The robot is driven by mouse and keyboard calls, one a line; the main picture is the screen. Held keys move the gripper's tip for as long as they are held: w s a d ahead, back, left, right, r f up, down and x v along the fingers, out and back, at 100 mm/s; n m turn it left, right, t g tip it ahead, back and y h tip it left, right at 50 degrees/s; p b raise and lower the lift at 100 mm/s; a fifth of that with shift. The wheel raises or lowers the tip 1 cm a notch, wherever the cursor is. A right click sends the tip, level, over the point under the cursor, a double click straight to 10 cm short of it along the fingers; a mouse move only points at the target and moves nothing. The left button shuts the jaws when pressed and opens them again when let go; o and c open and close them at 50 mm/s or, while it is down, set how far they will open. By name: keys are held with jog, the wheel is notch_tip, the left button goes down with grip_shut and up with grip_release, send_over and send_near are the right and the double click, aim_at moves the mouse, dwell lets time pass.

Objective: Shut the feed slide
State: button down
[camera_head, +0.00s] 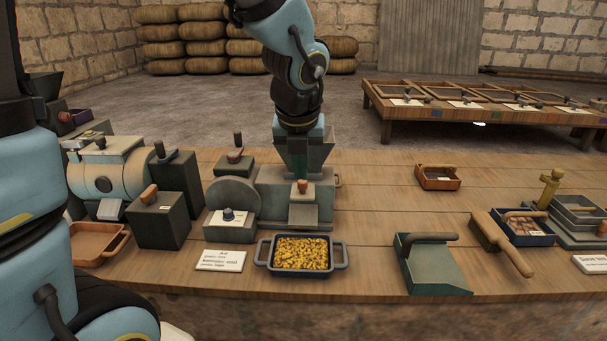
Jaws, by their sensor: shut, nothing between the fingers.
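A grey-green mill (268,190) stands on the bench with a square funnel hopper (304,157) on top. A small orange knob (302,186) sits on its front, above a sloping chute (303,215). This knob looks like the feed slide's handle, but I cannot tell how far the slide is out. My gripper (300,122) comes down from above at the hopper's mouth. Its fingertips are hidden at or behind the hopper. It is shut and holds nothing.
A dark two-handled tray of yellow grain (300,253) stands in front of the chute. A box with an orange-handled lever (160,215) and a black-knobbed switch box (229,225) stand left. A green scoop (430,265) lies right. The bench between mill and small crate (438,178) is clear.

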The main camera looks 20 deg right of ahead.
jog(key=b, duration=0.2)
send_near(302, 197)
notch_tip(302, 197, down, 5)
jog(key=s, duration=0.2)
jog(key=shift+w+d+r+p, duration=0.1)
jog(key=shift+w+d+p, duration=0.1)
jog(key=shift+w, duration=0.4)
jog(key=shift+w+d+r+p, duration=0.15)
jog(key=shift+w+p, duration=0.1)
jog(key=shift+w, duration=0.4)
jog(key=shift+w+d+r+p, duration=0.1)
jog(key=shift+w+p, duration=0.1)
jog(key=shift+w, duration=0.4)
jog(key=w+p, duration=0.1)
jog(key=w+d+p, duration=0.1)
jog(key=shift+w+r, duration=0.15)
jog(key=shift+w, duration=0.25)
jog(key=shift+w+d, duration=0.2)
jog(key=shift+w, duration=0.05)
